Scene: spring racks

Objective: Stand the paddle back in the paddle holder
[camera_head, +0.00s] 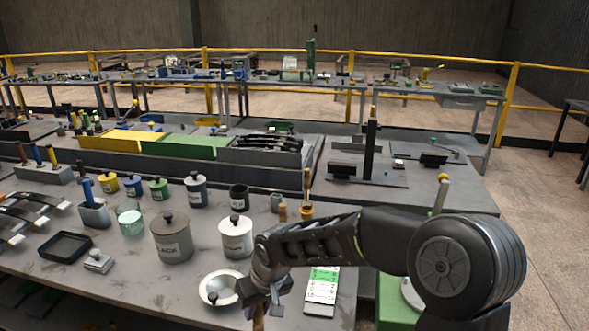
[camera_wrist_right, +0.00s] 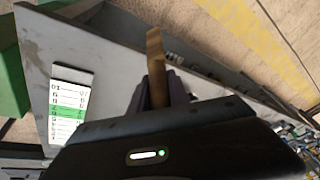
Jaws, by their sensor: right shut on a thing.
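My right gripper (camera_head: 262,302) is at the front edge of the grey bench, low in the head view. It is shut on a brown wooden paddle (camera_head: 258,320), which hangs below it and is cut off by the frame. In the right wrist view the paddle (camera_wrist_right: 154,60) sticks out between the dark fingers (camera_wrist_right: 163,88). I cannot tell for sure which thing is the paddle holder. A small orange pot (camera_head: 306,212) with a wooden stick stands behind my right forearm. A grey holder (camera_head: 95,215) with a blue handle stands at the left. My left gripper is not in view.
A green-striped card (camera_head: 322,286) lies to the right. A black tray (camera_head: 66,248) lies at the left.

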